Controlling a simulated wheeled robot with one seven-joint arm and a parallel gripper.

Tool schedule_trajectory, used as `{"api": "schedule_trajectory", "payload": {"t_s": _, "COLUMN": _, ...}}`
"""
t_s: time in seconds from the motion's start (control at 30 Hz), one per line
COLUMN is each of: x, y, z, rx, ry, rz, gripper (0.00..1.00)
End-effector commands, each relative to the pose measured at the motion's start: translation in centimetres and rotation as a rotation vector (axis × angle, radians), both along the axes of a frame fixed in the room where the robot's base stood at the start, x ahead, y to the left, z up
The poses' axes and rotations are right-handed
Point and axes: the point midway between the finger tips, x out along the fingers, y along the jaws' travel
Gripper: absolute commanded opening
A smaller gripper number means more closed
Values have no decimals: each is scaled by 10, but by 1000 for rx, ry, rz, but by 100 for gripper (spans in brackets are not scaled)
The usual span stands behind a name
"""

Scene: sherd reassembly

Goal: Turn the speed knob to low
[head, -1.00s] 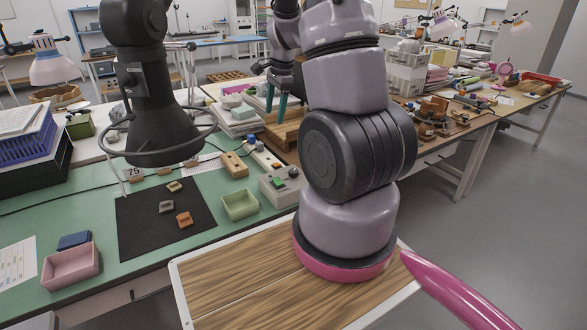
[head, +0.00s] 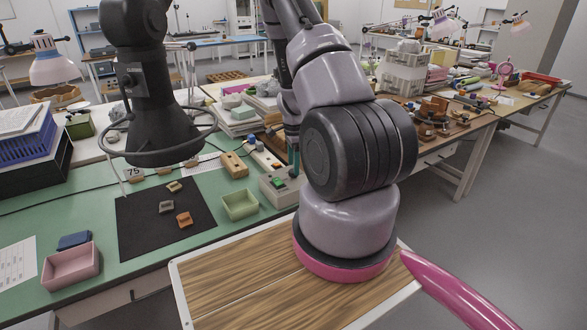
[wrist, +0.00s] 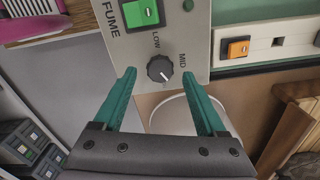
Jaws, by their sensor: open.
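The grey fume control box (head: 275,190) stands at the right end of the green bench mat. In the wrist view the box (wrist: 199,28) shows a lit green switch (wrist: 142,14), the word FUME, and a round dark speed knob (wrist: 160,69). LOW and MID are printed around the knob. Its white mark seems to point to the lower right of the picture, away from LOW. My gripper (wrist: 159,75) is open, with teal fingers on either side of the knob; I cannot tell whether they touch it. In the head view my gripper (head: 294,162) is partly hidden by my arm.
A power strip (wrist: 270,48) with an orange switch runs beside the box. A green tray (head: 240,205), a wooden block (head: 234,165) and a black mat (head: 150,225) with three sherds lie to the left.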

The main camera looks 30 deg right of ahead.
Motion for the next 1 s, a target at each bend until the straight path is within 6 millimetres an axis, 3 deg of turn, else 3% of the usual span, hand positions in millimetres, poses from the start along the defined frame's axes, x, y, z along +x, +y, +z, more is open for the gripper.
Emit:
{"api": "schedule_trajectory", "payload": {"t_s": 0.2, "x": 0, "y": 0, "z": -19, "rx": 0, "ry": -1, "rz": 0, "gripper": 74}}
{"api": "schedule_trajectory", "payload": {"t_s": 0.5, "x": 0, "y": 0, "z": -21, "rx": 0, "ry": -1, "rz": 1, "gripper": 74}}
{"api": "schedule_trajectory", "payload": {"t_s": 0.7, "x": 0, "y": 0, "z": -21, "rx": 0, "ry": -1, "rz": 1, "gripper": 0}}
{"api": "schedule_trajectory", "payload": {"t_s": 1.0, "x": 0, "y": 0, "z": -20, "rx": 0, "ry": -1, "rz": 28, "gripper": 0}}
